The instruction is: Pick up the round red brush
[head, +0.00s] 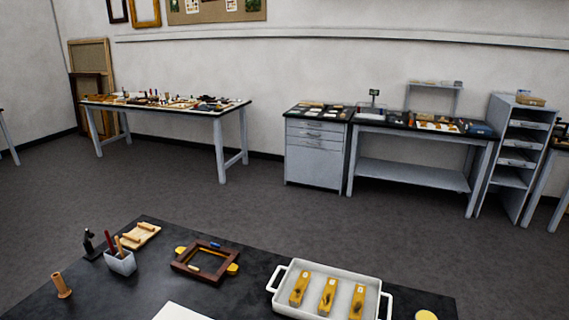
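I cannot make out a round red brush with certainty. A small grey-white cup (121,263) stands on the near dark table at the left. A dark red stick (109,242) and an orange-brown stick (118,245) rise upright from it. Their lower ends are hidden in the cup, and they are too small to tell whether either is a brush. Neither of my grippers is in view.
The near dark table (235,290) also holds a brown wooden frame (190,268), a white tray (283,294) with yellow pieces, a black stand (90,246) and a wooden cylinder (61,285). Open floor (250,215) separates it from cluttered workbenches along the wall.

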